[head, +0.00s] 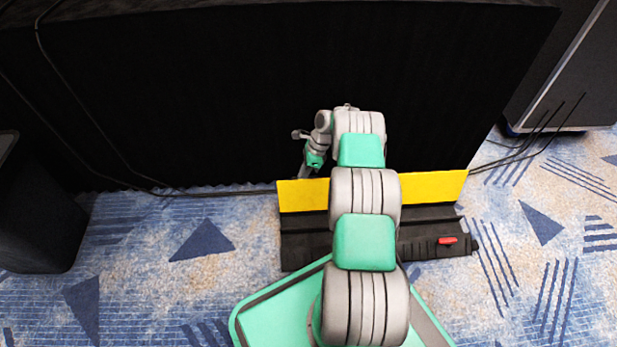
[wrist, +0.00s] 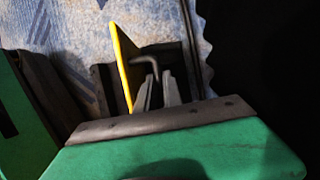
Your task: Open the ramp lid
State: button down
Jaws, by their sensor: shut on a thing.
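The ramp lid (head: 432,187) is a yellow panel standing raised along the far side of the black ramp base (head: 305,245). In the wrist view the lid (wrist: 123,58) shows nearly edge-on, steeply tilted. A dark bent handle (wrist: 148,60) sticks out from its side. My gripper (wrist: 157,80) is shut on this handle. In the head view my arm hides the middle of the lid and base, and the lid hides the fingertips.
A red latch (head: 447,240) sits at the base's right end. A large black wall panel (head: 200,95) stands close behind the lid. Cables (head: 235,192) run along its foot. A black box (head: 38,215) stands at left. Patterned carpet (head: 540,270) is clear at right.

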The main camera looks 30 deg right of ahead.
jog(key=shift+w, duration=0.3)
jog(key=c, duration=1.5)
grip_release()
jog(key=shift+r, duration=0.3)
notch_tip(320, 180, up, 4)
jog(key=p, duration=0.2)
jog(key=shift+s+f+p, duration=0.1)
jog(key=shift+s+p, duration=0.05)
jog(key=shift+p, duration=0.15)
jog(key=s+a+r+p, duration=0.1)
jog(key=s+r+p, duration=0.1)
jog(key=s, duration=0.2)
jog(key=s+a+r+p, duration=0.1)
jog(key=s+r+p, duration=0.2)
jog(key=s, duration=0.2)
jog(key=s+a+r+p, duration=0.2)
jog(key=s+r+p, duration=0.1)
jog(key=s, duration=0.1)
jog(key=shift+s+r, duration=0.15)
jog(key=shift+r, duration=0.05)
